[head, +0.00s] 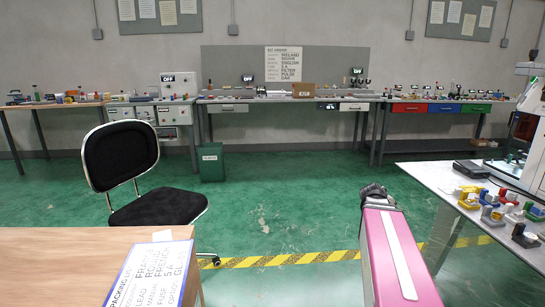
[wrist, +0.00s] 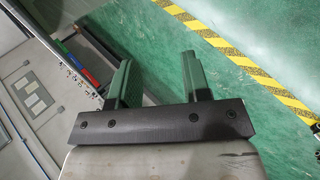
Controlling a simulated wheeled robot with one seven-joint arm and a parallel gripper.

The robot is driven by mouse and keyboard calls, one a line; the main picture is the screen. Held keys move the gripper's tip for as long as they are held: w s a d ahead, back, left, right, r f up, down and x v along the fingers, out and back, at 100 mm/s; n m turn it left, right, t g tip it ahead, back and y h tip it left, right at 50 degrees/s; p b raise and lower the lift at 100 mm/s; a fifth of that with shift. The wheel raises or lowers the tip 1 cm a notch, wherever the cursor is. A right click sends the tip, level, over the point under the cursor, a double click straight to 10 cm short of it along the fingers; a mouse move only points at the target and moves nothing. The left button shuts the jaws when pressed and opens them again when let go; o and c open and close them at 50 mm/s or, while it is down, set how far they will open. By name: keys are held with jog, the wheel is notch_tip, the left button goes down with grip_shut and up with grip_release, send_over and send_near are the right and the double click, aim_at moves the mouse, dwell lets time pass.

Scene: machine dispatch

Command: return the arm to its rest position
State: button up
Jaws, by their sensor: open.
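My arm shows in the head view as a pink link with a pale stripe at the lower right, pointing forward over the green floor. The jaws are not clearly visible in that view. In the wrist view my gripper (wrist: 157,75) shows two green fingers set wide apart on a dark bar. It is open, with nothing between the fingers. Below it in the wrist view is the green floor, and it touches nothing there.
A black office chair (head: 121,155) stands at the left, by a wooden table (head: 45,255) with a printed sheet (head: 152,272). A grey table (head: 430,178) with colourful parts is at the right. Workbenches (head: 250,100) line the back wall. Yellow-black tape (head: 290,259) crosses the open floor.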

jog(key=s+a+f+m+g+y, duration=0.1)
jog(key=s+a+f+y, duration=0.1)
jog(key=a+f, duration=0.3)
jog(key=s+a+f+m+g+y, duration=0.1)
jog(key=s+a+f, duration=0.4)
jog(key=a, duration=0.8)
jog(key=s+a+f+m+g+y, duration=0.2)
jog(key=a+f, duration=0.4)
jog(key=a, duration=0.3)
jog(key=s+m+y, duration=0.1)
jog(key=y, duration=0.1)
jog(key=shift+s+f+y, duration=0.2)
jog(key=shift+y, duration=0.2)
